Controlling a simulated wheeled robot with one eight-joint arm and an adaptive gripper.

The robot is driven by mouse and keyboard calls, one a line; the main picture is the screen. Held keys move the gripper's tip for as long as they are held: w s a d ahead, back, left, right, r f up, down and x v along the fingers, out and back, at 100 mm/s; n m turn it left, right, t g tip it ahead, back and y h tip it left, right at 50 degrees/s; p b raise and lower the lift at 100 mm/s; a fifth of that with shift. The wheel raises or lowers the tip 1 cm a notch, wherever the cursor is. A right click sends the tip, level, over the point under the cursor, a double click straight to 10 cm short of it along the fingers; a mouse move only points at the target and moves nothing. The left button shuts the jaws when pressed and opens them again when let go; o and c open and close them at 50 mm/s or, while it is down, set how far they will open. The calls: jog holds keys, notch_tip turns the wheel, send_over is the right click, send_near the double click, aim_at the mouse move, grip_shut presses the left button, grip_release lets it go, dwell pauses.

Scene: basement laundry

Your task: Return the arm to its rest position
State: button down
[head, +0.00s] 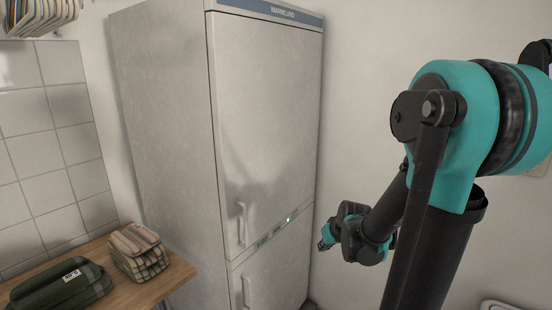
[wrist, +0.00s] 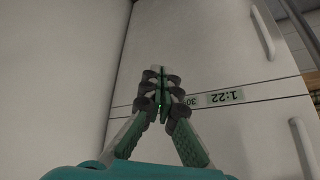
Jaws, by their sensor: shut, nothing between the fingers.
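My gripper (wrist: 160,88) is shut and empty in the wrist view, its fingers meeting in front of the fridge. In the head view my gripper (head: 326,240) is small and partly hidden behind my own wrist, at the right side of the fridge. My teal and black arm fills the right of the head view, bent at the elbow. The tall white fridge (head: 262,120) stands in the middle, both doors shut. I cannot tell whether the fingertips touch it.
A wooden counter (head: 172,285) at lower left holds a folded green cloth (head: 62,288) and a striped cloth bundle (head: 138,250). Fridge handles (head: 242,225) stick out. A bare wall (head: 365,70) lies behind my arm.

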jog(key=s+d+f+m+g+h, duration=0.2)
jog(key=s+d, duration=0.1)
jog(key=s, duration=1.3)
jog(key=shift+s+f, duration=0.2)
dwell(0.4)
